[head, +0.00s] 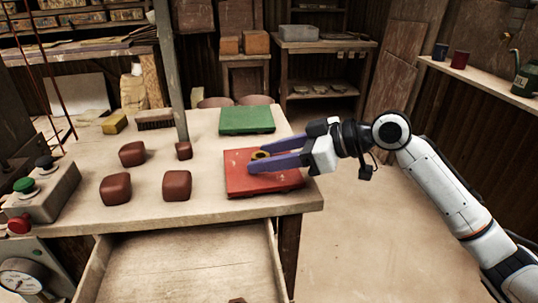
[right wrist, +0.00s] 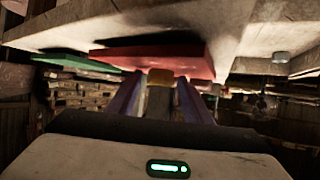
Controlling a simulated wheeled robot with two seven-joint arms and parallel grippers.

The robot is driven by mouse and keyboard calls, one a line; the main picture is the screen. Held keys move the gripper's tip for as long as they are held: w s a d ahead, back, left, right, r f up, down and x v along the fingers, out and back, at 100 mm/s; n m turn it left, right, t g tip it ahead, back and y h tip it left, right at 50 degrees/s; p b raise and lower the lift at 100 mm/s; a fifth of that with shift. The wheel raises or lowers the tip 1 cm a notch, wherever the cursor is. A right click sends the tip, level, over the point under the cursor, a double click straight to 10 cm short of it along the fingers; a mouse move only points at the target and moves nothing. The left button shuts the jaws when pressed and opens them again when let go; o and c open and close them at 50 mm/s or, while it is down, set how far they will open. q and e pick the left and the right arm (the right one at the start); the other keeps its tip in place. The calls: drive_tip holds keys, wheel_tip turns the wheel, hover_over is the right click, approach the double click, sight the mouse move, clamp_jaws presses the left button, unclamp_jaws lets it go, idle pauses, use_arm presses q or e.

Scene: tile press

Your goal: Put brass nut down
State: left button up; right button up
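The brass nut (head: 260,155) is a small gold ring between the purple fingertips of my right gripper (head: 254,160). It sits over the red pad (head: 265,182) near the right of the workbench. In the right wrist view the nut (right wrist: 160,76) shows between the two fingers (right wrist: 160,90), which look shut on it. The red pad (right wrist: 150,55) shows close by in that view. I cannot tell whether the nut touches the pad. My left gripper is not in view.
A green pad (head: 246,120) lies behind the red one. Several dark red blocks (head: 177,186), a brush (head: 155,123) and a yellow block (head: 114,123) are to the left. A post (head: 172,70) rises from the bench. A control box (head: 42,195) stands at the left edge. An open drawer (head: 190,268) juts out in front.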

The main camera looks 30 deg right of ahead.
drive_tip(key=shift+r, duration=0.15)
drive_tip(key=shift+s+d+r, duration=0.1)
drive_tip(key=shift+s+d, duration=0.05)
drive_tip(key=v, duration=1.1)
drive_tip(key=shift+s+r, duration=0.15)
drive_tip(key=shift+r, duration=0.05)
drive_tip(key=shift+d, duration=0.15)
idle(0.9)
